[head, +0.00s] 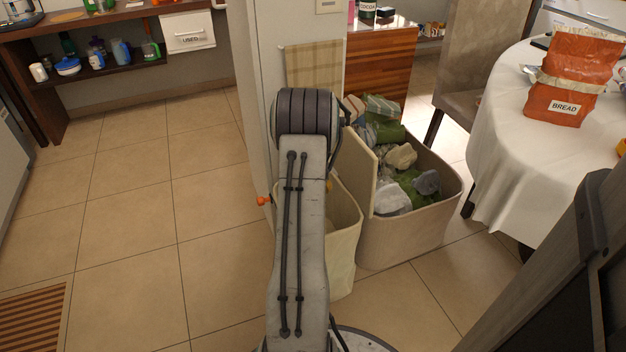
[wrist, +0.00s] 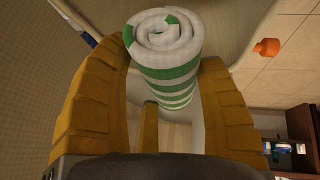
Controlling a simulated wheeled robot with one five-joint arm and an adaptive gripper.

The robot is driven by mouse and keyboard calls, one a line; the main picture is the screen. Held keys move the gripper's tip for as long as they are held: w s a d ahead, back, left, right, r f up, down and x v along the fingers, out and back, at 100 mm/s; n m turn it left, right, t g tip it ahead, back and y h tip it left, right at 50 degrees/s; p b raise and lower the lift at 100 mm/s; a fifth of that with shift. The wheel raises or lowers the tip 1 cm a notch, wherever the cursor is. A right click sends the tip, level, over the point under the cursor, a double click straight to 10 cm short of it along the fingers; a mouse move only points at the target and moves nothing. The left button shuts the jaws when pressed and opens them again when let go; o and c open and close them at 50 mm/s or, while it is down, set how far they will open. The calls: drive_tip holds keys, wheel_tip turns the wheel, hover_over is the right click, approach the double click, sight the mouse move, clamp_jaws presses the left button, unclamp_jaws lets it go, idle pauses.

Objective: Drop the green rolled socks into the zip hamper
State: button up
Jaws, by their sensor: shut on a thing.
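My gripper (wrist: 165,100) has its yellow fingers closed on the green rolled socks (wrist: 166,62), a roll with green and white bands and a spiral end, in the wrist view. In the head view my arm hides the gripper and the socks. A pale cream hamper (head: 345,240) stands partly behind my arm; it may be the zip hamper, but I see no clear zip. In the wrist view a pale curved surface (wrist: 222,25) lies behind the roll, probably part of this hamper. I cannot tell whether the roll is over its opening.
A beige bin (head: 405,235) full of crumpled cloths stands right of the cream hamper. An orange knob (head: 264,200) sits left of my arm. A white-covered table (head: 495,150) with a bread bag (head: 570,80) stands at right. Tiled floor (head: 130,215) is clear at left.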

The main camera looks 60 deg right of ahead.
drive_tip(key=o, duration=1.3)
drive_tip(key=shift+c, duration=0.2)
drive_tip(key=shift+r, duration=0.15)
drive_tip(key=v, duration=1.1)
drive_tip(key=shift+s+a+r, duration=0.15)
drive_tip(key=shift+a+r, duration=0.1)
drive_tip(key=shift+r, duration=0.05)
